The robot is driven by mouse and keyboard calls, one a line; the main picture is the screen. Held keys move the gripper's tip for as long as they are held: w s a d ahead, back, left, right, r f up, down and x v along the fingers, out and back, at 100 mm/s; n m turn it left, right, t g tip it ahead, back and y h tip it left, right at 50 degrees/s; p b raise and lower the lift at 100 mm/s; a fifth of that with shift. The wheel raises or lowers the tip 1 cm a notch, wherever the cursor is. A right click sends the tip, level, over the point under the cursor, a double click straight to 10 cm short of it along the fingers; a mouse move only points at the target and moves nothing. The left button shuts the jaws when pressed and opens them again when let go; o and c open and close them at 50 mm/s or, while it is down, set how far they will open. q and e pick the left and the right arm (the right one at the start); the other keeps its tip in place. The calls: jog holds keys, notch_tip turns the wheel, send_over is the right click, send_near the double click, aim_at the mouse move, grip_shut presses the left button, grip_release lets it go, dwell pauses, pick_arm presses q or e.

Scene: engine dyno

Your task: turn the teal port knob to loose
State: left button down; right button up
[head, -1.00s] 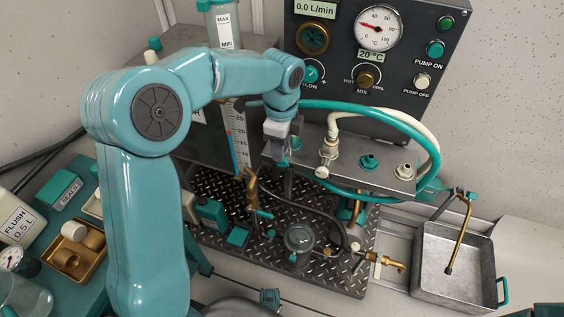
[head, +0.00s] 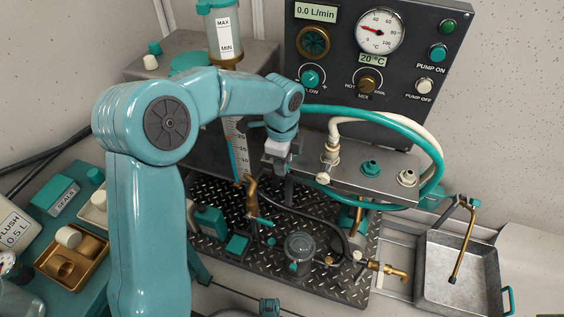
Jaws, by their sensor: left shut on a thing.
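My left gripper (head: 275,162) reaches down at the left end of the grey port manifold (head: 342,178). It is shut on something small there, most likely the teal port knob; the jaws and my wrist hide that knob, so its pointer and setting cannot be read. A teal hose (head: 395,119) arches from behind my wrist over the manifold to the right. A white port knob (head: 322,178) sits on the manifold's front, below the white hose fitting (head: 331,152). A teal port (head: 370,168) and a white port (head: 407,178) stand uncovered on top. My right gripper is not in view.
The control panel (head: 337,50) with gauge and knobs stands behind the manifold. A lidded pot (head: 300,248) and brass fittings (head: 251,196) sit on the tread plate in front. A metal basin (head: 470,262) is at right, a brass tray (head: 58,278) with fittings at left.

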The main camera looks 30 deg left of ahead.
pick_arm(q)
jog(key=shift+s, duration=0.2)
jog(key=shift+s+a+h+p, duration=0.1)
jog(key=shift+h+p, duration=0.65)
jog(key=shift+h, duration=0.05)
jog(key=shift+a+f+t+h, duration=0.15)
jog(key=shift+t+h, duration=0.15)
jog(key=shift+h, duration=0.5)
jog(key=shift+f+h+b, duration=0.25)
jog(key=shift+h+b, duration=0.2)
jog(key=shift+h, duration=0.45)
jog(key=shift+a+t+h+b, duration=0.1)
jog(key=shift+t+h+b, duration=0.3)
jog(key=shift+h+b, duration=0.5)
jog(key=shift+s, duration=0.1)
